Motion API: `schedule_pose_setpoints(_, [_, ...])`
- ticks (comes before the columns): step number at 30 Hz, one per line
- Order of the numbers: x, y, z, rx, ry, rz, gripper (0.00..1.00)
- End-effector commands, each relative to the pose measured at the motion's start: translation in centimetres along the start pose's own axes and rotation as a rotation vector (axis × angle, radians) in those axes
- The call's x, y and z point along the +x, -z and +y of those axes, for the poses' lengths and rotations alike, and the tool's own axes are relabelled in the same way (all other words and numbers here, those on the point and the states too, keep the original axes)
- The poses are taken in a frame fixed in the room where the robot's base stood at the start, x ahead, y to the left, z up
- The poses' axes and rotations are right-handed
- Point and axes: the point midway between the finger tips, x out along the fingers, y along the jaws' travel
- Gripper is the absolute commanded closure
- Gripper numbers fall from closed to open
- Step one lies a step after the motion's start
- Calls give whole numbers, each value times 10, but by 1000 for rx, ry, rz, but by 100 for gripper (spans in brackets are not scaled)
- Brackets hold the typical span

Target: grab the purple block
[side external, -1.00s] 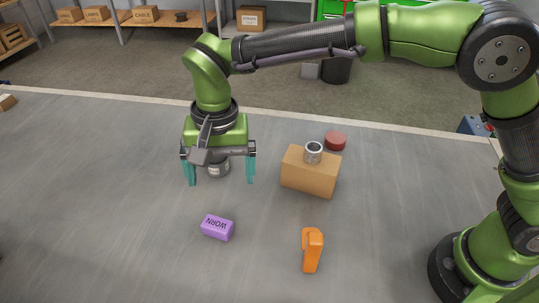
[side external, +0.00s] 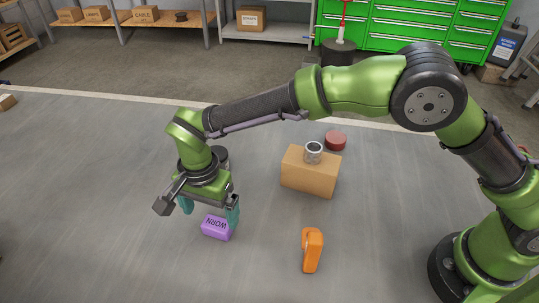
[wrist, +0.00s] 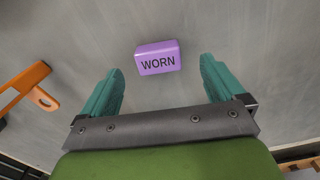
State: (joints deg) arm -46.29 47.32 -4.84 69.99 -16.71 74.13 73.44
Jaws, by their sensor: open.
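The purple block (side external: 217,227), marked "WORN", lies on the grey table. My gripper (side external: 210,212) is open and empty, with its teal fingers above and just behind the block in the side view. One finger overlaps the block's right end in that view. In the wrist view the purple block (wrist: 158,58) sits ahead of the gap between the fingertips of my gripper (wrist: 160,72), roughly centred. The fingers do not appear to touch it.
A cardboard box (side external: 310,172) with a metal ring (side external: 313,152) on top stands to the right. A red round thing (side external: 335,141) is behind it. An orange tool (side external: 312,250) stands at the front right, also seen in the wrist view (wrist: 25,90). The table's left side is mostly clear.

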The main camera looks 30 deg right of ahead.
Motion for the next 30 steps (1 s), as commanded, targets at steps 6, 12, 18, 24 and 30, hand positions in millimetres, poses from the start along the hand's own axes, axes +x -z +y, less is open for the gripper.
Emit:
schedule_pose_setpoints(6, [18,3,2,0,-2,0,4])
schedule_pose_setpoints(12, [47,7,4,0,-1,0,4])
schedule_pose_setpoints(18, [56,7,3,-1,3,0,4])
schedule_pose_setpoints(24, [56,7,3,-1,3,0,12])
schedule_pose_setpoints(30, [56,6,3,-1,3,0,43])
